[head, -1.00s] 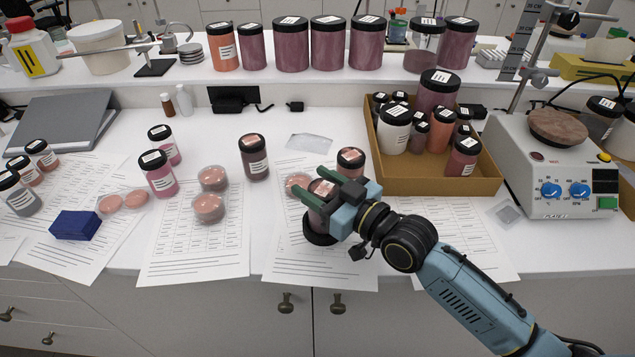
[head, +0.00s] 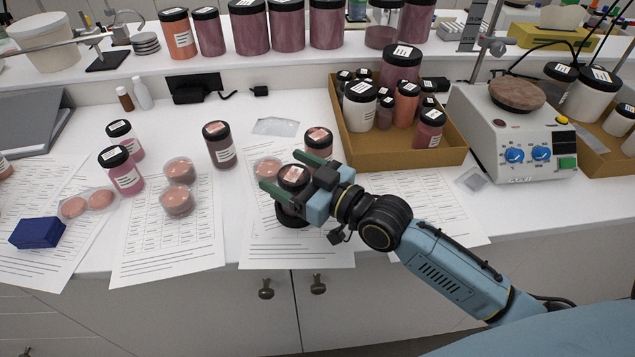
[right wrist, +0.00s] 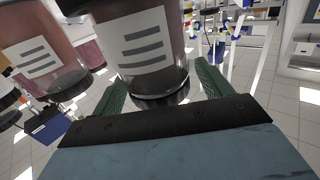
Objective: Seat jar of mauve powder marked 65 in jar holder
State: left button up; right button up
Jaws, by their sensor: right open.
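A jar with a black lid and a pinkish top label (head: 293,176) stands upright between the fingers of my right gripper (head: 290,172). A black ring-shaped holder (head: 292,217) shows at its foot; the jar appears to be in or directly over it, but the gripper hides part of the join. The number on the lid is too small to read. In the right wrist view the jar (right wrist: 140,42), with a white label, is between the two green fingers. My right gripper is open around it. My left gripper is out of view.
Another lidded jar (head: 318,142) and a clear tub of pink powder (head: 267,168) stand close behind the gripper. A cardboard tray (head: 455,157) of jars is to the right, beside a hotplate stirrer (head: 515,135). A dark mauve jar (head: 220,146) stands left. Paper sheets cover the front.

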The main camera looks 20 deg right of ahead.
jog(key=v, duration=1.2)
jog(key=shift+s, duration=0.25)
jog(key=shift+d, duration=0.1)
